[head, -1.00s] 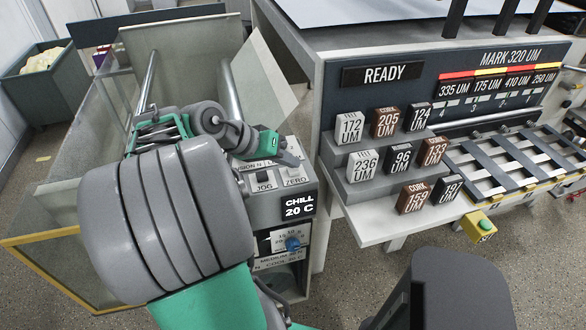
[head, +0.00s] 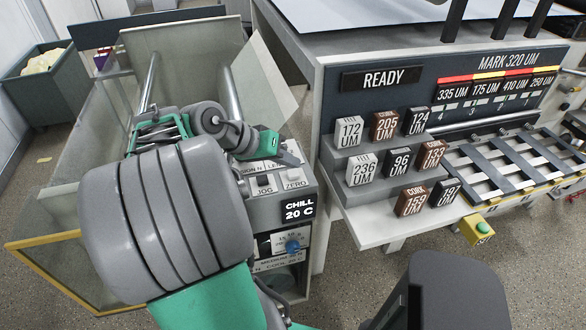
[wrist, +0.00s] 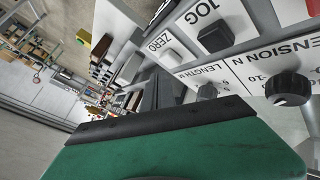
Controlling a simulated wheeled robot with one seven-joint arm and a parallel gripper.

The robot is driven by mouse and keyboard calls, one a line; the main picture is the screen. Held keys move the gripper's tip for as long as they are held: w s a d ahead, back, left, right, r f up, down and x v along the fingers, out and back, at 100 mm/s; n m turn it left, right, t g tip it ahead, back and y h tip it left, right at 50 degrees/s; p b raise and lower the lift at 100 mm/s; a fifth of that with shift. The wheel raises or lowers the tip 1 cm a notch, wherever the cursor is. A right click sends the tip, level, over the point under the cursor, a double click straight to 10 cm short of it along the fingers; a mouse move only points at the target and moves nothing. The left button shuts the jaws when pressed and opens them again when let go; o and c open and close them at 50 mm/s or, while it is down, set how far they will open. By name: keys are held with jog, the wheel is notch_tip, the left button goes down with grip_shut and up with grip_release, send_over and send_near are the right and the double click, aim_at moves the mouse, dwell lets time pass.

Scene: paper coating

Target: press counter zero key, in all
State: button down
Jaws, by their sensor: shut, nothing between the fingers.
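The zero key (head: 293,175) is a pale square button above the word ZERO on the grey control box. It also shows in the wrist view (wrist: 176,55) as a white block beside the ZERO label. The dark jog key (head: 264,181) sits to its left and shows in the wrist view (wrist: 216,38) too. My gripper (head: 276,146) is shut and empty above the back of this panel, behind the keys. In the wrist view its dark fingers (wrist: 165,92) are close to the zero key, with a gap that looks clear. I see no counter digits.
Black knobs (wrist: 288,88) stand on the panel near the keys. A display reading CHILL 20 C (head: 299,209) and a blue knob (head: 292,245) are on the box front. A stepped rack (head: 385,175) of labelled blocks stands to the right.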

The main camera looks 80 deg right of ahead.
aim_at(289, 173)
notch_tip(289, 173, up, 5)
jog(key=p, duration=0.4)
jog(key=shift+r+p, duration=0.1)
jog(key=shift+p, duration=0.2)
dwell(0.6)
